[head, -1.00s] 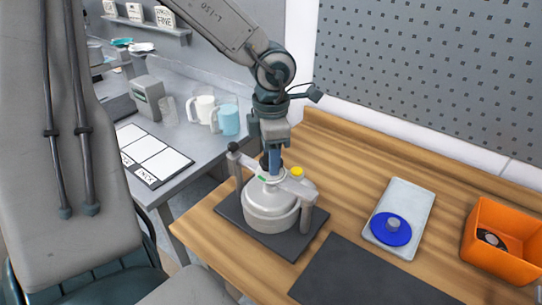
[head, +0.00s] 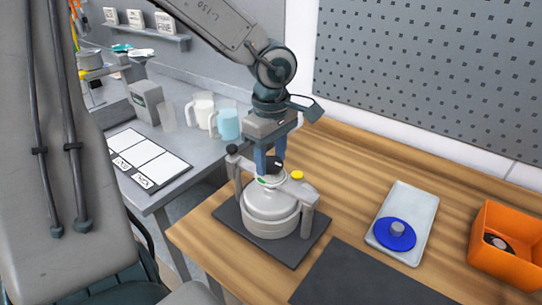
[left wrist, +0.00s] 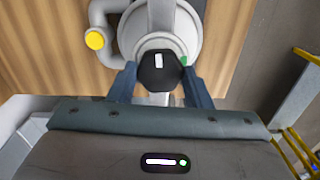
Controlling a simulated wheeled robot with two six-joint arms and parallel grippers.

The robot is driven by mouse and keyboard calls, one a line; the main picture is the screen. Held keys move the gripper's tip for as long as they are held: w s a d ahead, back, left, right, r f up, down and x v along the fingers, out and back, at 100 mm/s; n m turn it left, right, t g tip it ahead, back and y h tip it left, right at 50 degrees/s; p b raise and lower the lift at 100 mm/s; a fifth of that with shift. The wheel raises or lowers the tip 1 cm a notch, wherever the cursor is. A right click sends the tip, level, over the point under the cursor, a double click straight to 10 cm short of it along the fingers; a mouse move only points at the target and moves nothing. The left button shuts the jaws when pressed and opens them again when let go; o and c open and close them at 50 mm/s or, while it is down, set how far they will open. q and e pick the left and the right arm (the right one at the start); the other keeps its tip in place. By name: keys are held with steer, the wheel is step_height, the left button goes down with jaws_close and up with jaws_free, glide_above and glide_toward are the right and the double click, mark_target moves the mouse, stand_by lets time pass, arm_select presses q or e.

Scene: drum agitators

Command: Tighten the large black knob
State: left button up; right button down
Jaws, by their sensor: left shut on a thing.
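The large black knob (left wrist: 160,70) is faceted, with a white mark on top, and sits at the centre of the clamp bar over the round grey drum lid. In the left wrist view it lies between my two blue fingers. My left gripper (head: 269,168) points down from above and is shut on the knob, which partly shows between the fingers in the head view (head: 278,163). The grey drum (head: 270,215) stands upright on a dark mat. My right gripper is not in view.
A yellow cap (head: 297,175) and a small black ball knob (head: 232,149) are on the clamp frame. To the right are a pale tray (head: 412,205) with a blue disc (head: 395,234) and an orange bin (head: 480,235). A grey bench with mugs stands behind left.

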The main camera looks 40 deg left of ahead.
arm_select(q)
steer(key=m, duration=0.3)
steer(key=shift+w+r, duration=0.1)
steer(key=shift+r, duration=0.05)
steer(key=m+p, duration=0.1)
steer(key=m, duration=0.3)
steer(key=shift+m+p, duration=0.45)
steer(key=shift+m, duration=1.45)
steer(key=o, duration=0.8)
steer(key=shift+o, duration=1)
